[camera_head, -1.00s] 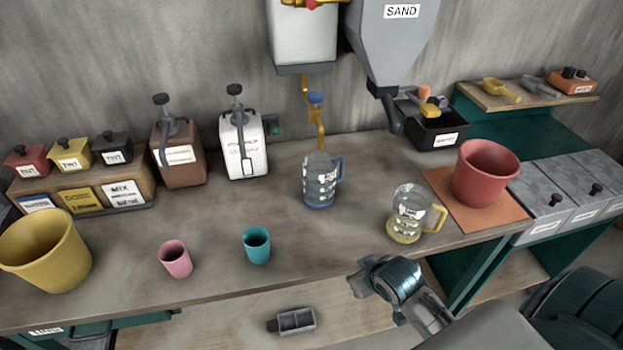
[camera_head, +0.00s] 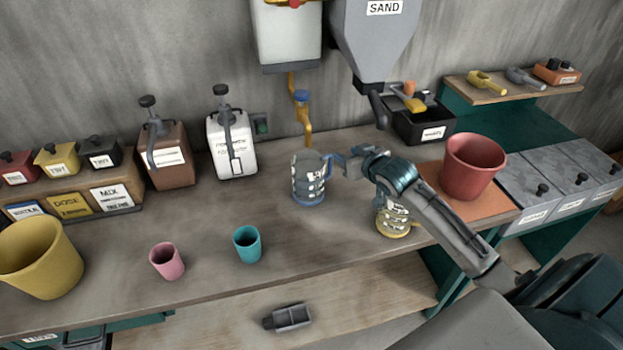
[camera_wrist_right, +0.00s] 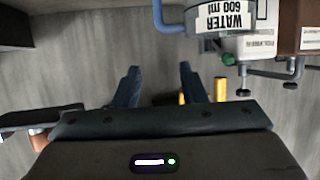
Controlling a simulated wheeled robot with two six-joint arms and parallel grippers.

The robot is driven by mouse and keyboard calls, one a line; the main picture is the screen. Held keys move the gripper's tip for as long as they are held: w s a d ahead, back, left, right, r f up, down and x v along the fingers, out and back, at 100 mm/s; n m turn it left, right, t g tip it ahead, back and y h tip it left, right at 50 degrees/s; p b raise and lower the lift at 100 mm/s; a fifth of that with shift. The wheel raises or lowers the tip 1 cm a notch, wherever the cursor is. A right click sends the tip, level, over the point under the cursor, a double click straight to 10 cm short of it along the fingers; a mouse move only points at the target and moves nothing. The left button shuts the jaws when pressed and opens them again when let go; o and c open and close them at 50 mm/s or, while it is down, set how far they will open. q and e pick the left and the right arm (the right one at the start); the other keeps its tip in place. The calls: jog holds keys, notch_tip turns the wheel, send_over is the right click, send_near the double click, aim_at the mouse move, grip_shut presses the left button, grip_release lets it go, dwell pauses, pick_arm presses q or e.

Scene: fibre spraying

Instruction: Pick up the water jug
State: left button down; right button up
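The water jug (camera_head: 307,182) is a clear jug with a blue base and blue handle, upright on the bench below the yellow tap. In the right wrist view its label (camera_wrist_right: 222,17) reads WATER 600 ml, and its blue handle (camera_wrist_right: 160,15) shows at the top edge. My right gripper (camera_head: 345,158) is just right of the handle in the head view. In the right wrist view its two fingers (camera_wrist_right: 160,80) are spread and empty, with the handle ahead of them, not between them. My left gripper is not in view.
A yellow-based jug (camera_head: 393,222) stands under my right forearm, partly hidden. A red bucket (camera_head: 471,168) on an orange mat is to the right. A teal cup (camera_head: 247,246) and pink cup (camera_head: 167,262) stand front left. Bench around the water jug's left is clear.

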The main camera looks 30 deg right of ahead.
jog(key=p, duration=0.2)
send_near(331, 163)
jog(key=w, duration=0.2)
jog(key=x, duration=0.3)
jog(key=p+x, duration=0.1)
jog(key=x, duration=0.1)
jog(key=shift+w+f, duration=0.2)
jog(key=shift+f, duration=0.25)
jog(key=shift+w+d+f, duration=0.1)
jog(key=shift+w+f, duration=0.15)
jog(key=shift+w, duration=0.1)
jog(key=shift+r, duration=0.1)
grip_shut()
